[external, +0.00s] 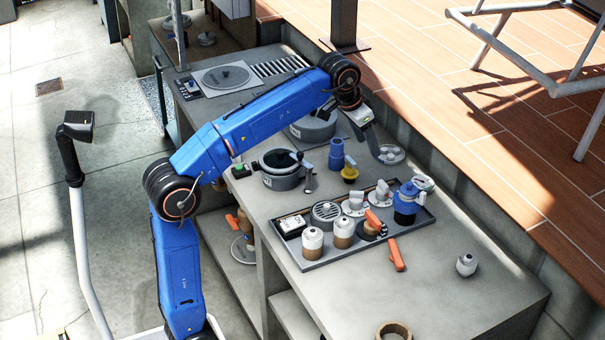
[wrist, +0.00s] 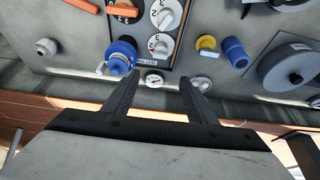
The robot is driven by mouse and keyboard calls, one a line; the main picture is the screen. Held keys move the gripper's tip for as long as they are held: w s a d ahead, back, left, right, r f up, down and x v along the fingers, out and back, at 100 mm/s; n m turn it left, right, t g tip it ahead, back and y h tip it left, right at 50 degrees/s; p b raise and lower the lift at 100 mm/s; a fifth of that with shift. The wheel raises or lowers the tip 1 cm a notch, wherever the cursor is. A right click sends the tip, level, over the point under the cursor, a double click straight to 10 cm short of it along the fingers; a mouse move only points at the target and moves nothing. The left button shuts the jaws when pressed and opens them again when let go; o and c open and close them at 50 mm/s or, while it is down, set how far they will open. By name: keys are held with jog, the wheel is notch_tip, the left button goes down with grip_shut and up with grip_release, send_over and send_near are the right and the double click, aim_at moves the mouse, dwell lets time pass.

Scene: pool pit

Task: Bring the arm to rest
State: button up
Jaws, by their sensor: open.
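My blue arm reaches up from the lower left and over the grey counter in the external view. My gripper (wrist: 160,88) is open in the wrist view, with its two dark fingers apart and nothing between them. A small round gauge (wrist: 153,79) shows just beyond the fingertips, apart from them as far as I can tell. In the external view the wrist end hangs over the far side of the counter, above a grey round fitting (external: 391,154).
A dark tray (external: 318,262) on the counter (external: 455,318) holds several valves, knobs and a blue pump (external: 407,203). Round grey pots (external: 281,178), a blue fitting (external: 337,153) and a yellow one (external: 350,172) stand behind it. A metal post (external: 343,25) rises behind the arm.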

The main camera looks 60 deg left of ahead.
jog(key=s+a+f+g+y, duration=0.1)
jog(key=s+f, duration=0.5)
jog(key=s, duration=0.5)
jog(key=s+a+f, duration=0.1)
jog(key=s+f, duration=0.5)
jog(key=s, duration=0.5)
jog(key=s+a+f+g+y, duration=0.1)
jog(key=s+a+f, duration=0.1)
jog(key=s+f, duration=0.7)
jog(key=s+d+f+t+h, duration=0.1)
jog(key=s+d+f, duration=0.1)
jog(key=f, duration=0.5)
jog(key=s+d+f+t+h, duration=0.1)
jog(key=s+d+f, duration=0.2)
jog(key=f, duration=0.5)
jog(key=shift+s+d+f, duration=0.2)
jog(key=shift+d, duration=0.65)
